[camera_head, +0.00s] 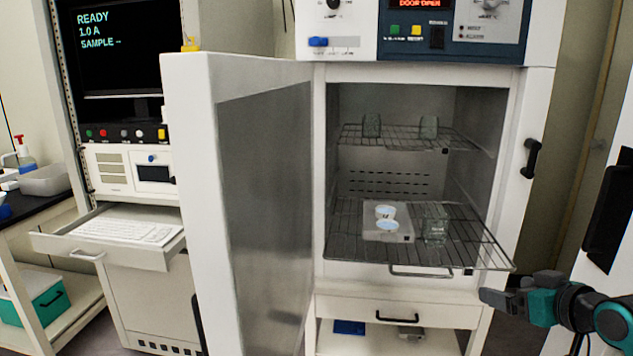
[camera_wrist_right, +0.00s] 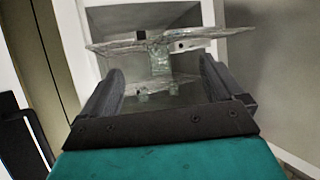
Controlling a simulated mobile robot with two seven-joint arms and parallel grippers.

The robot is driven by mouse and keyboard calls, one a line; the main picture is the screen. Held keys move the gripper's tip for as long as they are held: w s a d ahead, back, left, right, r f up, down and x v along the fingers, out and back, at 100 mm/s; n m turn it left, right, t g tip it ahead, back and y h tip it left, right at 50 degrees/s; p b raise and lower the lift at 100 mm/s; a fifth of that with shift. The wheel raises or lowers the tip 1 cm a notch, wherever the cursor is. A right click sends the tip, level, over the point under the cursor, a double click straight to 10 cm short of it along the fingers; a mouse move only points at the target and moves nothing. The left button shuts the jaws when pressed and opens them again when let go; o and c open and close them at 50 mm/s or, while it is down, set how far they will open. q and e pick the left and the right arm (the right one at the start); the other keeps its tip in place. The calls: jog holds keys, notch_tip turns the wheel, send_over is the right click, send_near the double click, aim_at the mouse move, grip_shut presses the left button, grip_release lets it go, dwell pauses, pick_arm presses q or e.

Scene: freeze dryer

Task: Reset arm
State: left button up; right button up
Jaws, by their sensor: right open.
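My right gripper (camera_head: 492,298) is at the lower right of the head view, in front of and to the right of the freeze dryer, below its pulled-out lower rack (camera_head: 345,245). In the right wrist view my right gripper (camera_wrist_right: 160,82) has its two dark fingers apart, with nothing held between them. The rack and a glass-like item (camera_wrist_right: 160,62) show beyond the fingers, apart from them. My left gripper is not in view.
The freeze dryer door (camera_head: 265,190) stands open to the left. The lower rack holds a tray with two small white cups (camera_head: 386,213) and a clear glass container (camera_head: 435,222). The upper rack holds two small dark containers. A keyboard drawer (camera_head: 120,232) is out at left.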

jog(key=s+a+f, duration=0.3)
jog(key=a+f, duration=0.2)
jog(key=f, duration=0.5)
pick_arm(q)
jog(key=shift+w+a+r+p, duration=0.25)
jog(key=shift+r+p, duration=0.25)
jog(key=shift+p, duration=0.15)
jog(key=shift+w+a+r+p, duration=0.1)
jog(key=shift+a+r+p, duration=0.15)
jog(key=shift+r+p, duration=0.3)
pick_arm(e)
jog(key=s+a+f+g, duration=0.1)
jog(key=s+a+f, duration=0.4)
jog(key=s+a, duration=0.3)
jog(key=s+a+f+n, duration=0.1)
jog(key=s+a+f, duration=0.5)
jog(key=s+a, duration=0.3)
jog(key=shift+f+g, duration=0.3)
jog(key=shift+g, duration=0.1)
